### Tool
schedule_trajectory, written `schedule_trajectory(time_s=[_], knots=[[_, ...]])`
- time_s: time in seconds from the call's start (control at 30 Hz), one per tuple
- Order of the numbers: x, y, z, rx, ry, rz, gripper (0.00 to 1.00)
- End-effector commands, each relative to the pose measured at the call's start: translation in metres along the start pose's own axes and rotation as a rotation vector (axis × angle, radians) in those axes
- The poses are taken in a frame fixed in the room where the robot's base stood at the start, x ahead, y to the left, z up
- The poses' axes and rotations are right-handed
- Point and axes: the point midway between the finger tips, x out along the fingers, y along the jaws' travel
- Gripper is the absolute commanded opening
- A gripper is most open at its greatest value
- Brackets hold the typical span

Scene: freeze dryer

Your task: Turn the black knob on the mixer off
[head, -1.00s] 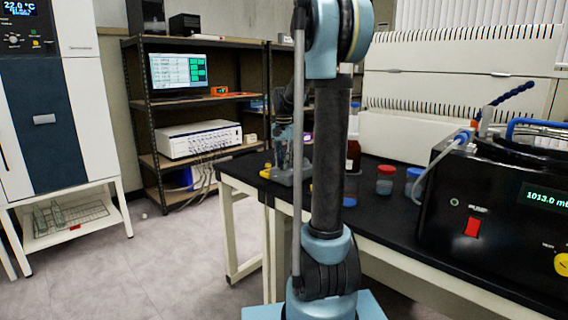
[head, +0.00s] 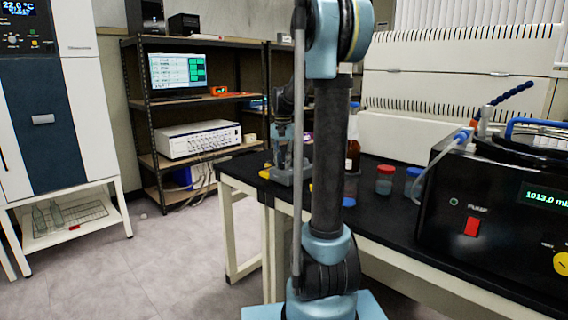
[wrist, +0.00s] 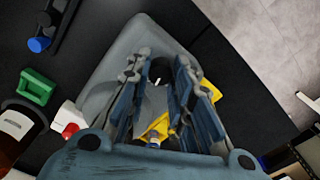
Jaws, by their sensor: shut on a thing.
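The mixer is a grey rounded body (wrist: 128,45) below my gripper in the wrist view. In the head view its grey base (head: 284,176) stands near the left end of the black bench, partly behind my arm. The black knob (wrist: 158,70) shows between my fingertips in the wrist view. My gripper (wrist: 160,75) points down at the mixer, with its fingers closed in on both sides of the knob. The knob's lower part and its marking are hidden by the fingers. A yellow part (wrist: 205,95) shows beside and under the fingers.
The bench (head: 385,215) holds a red-capped jar (head: 385,180), a brown bottle (head: 353,150) and a black pump box (head: 450,215) to the right. In the wrist view a green block (wrist: 37,86) and a red-capped container (wrist: 70,122) lie left of the mixer.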

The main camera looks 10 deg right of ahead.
Motion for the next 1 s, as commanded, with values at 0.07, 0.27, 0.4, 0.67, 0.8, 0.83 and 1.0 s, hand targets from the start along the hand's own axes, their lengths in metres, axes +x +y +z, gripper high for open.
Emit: schedule_trajectory(time_s=[0.07, 0.27, 0.4, 0.67, 0.8, 0.83, 1.0], knots=[[-0.0013, -0.0028, -0.0018, -0.071, 0.003, -0.005, 0.00], [-0.0013, -0.0029, -0.0019, -0.262, 0.004, -0.005, 0.00], [-0.0014, -0.0029, -0.0019, -0.391, 0.004, -0.005, 0.00], [-0.0014, -0.0027, -0.0021, -0.597, 0.005, -0.004, 0.00], [-0.0014, -0.0026, -0.0022, -0.677, 0.005, -0.003, 0.00], [-0.0014, -0.0025, -0.0022, -0.691, 0.005, -0.003, 0.00], [-0.0015, -0.0023, -0.0024, -0.750, 0.006, -0.003, 0.00]])
